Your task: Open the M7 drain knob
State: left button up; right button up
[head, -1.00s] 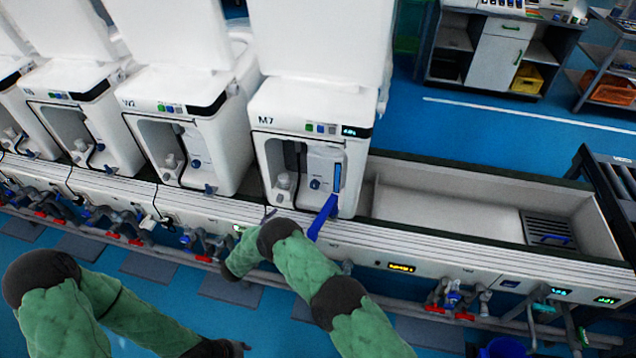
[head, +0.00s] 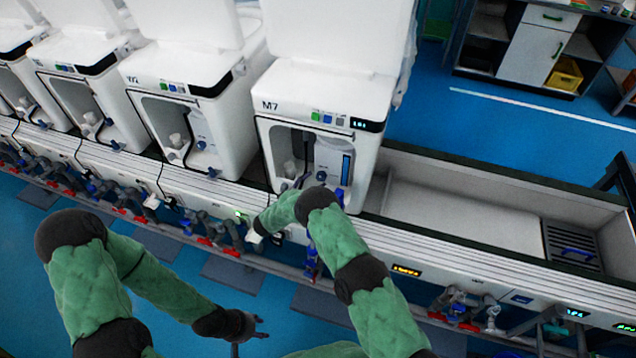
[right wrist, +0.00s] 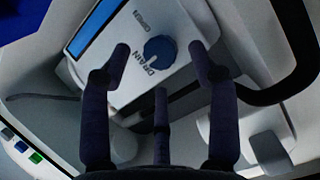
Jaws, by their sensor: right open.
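The white machine marked M7 (head: 325,90) stands in the middle of the head view with its front recess facing me. Its round blue drain knob (right wrist: 160,49) sits on a pale panel in the right wrist view, beside the words DRAIN and OPEN. My right gripper (right wrist: 160,62) is open and empty, its dark fingers spread before the knob with no clear contact. In the head view this gripper (head: 303,182) is at the M7 recess, just left of the small blue knob. My left gripper (head: 258,327) is low, over the floor, with spread fingers and empty.
More white machines, one marked W2 (head: 185,75), stand in a row to the left. A long pale basin (head: 465,215) with a dark grate lies right of M7. Pipes and valves (head: 465,305) run along the front below the counter edge.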

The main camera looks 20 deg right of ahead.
aim_at(322, 176)
jog(key=shift+b+x, duration=0.3)
jog(key=shift+x, duration=1.15)
jog(key=c, duration=1.1)
jog(key=shift+f, duration=0.1)
